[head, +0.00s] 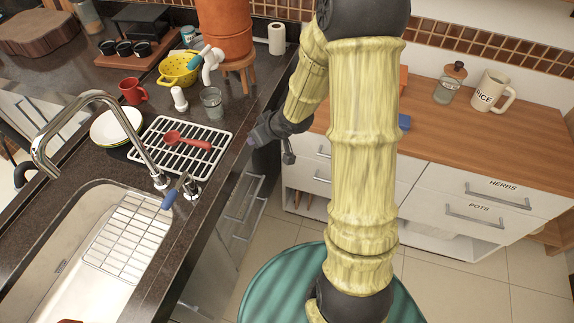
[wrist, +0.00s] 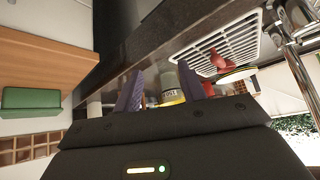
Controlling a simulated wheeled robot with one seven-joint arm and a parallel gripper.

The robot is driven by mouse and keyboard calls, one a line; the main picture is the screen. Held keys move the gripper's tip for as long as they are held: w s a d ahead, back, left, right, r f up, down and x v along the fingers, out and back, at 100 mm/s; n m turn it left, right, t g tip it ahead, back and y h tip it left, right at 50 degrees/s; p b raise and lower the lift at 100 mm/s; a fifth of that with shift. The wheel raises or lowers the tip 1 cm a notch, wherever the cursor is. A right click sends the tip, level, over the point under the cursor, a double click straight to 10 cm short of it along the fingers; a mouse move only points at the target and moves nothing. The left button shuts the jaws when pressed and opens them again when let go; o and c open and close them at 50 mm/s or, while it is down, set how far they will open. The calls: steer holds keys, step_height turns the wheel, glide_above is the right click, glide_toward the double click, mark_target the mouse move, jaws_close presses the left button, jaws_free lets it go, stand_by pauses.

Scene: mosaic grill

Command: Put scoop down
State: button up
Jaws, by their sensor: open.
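The red scoop (head: 187,141) lies on the white wire drying rack (head: 222,146) beside the sink, its handle pointing right. A red shape on the rack in the wrist view (wrist: 217,60) appears to be the scoop, partly hidden. My gripper (head: 254,139) is just past the counter edge, to the right of the rack and apart from the scoop. In the wrist view, its two purple fingers (wrist: 160,92) are spread with nothing held between them.
The sink (head: 45,250) and its curved tap (head: 75,108) are at the left. White plates (head: 112,128), a red mug (head: 133,91), a glass (head: 212,103) and a yellow colander (head: 178,70) stand around the rack. A wooden counter (head: 455,140) is at the right.

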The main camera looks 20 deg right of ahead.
steer(key=s+d+r+m+g+h, duration=0.1)
steer(key=s+r+m+g, duration=0.1)
steer(key=s, duration=0.7)
steer(key=s+d+r+m+g+h, duration=0.1)
steer(key=s+r, duration=0.3)
steer(key=s, duration=0.5)
steer(key=shift+r+m+g+h, duration=0.4)
steer(key=shift+m+g+h, duration=0.2)
steer(key=shift+g+h, duration=0.1)
